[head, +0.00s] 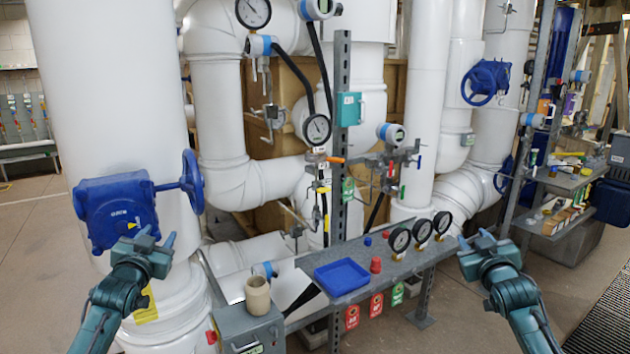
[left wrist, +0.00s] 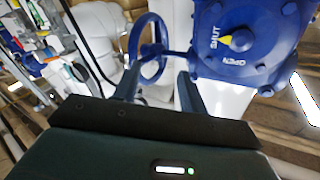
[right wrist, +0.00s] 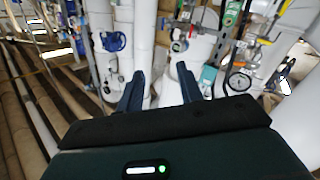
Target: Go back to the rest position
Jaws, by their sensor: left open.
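My left gripper (head: 151,243) is raised at the left in the head view, in front of the large white pipe and just below the blue valve gearbox. Its two fingers are apart with nothing between them; they also show in the left wrist view (left wrist: 160,88). My right gripper (head: 476,241) is raised at the right, to the right of the steel bench. Its fingers are apart and empty, as the right wrist view (right wrist: 160,88) also shows. Neither gripper holds anything.
A blue valve gearbox (head: 117,208) with handwheel (head: 192,181) is near my left gripper. The bench (head: 420,262) bears a blue tray (head: 342,277), red caps and several gauges. A grey box (head: 246,326) with a beige jar (head: 257,295) stands front centre. A shelf (head: 570,180) is at right.

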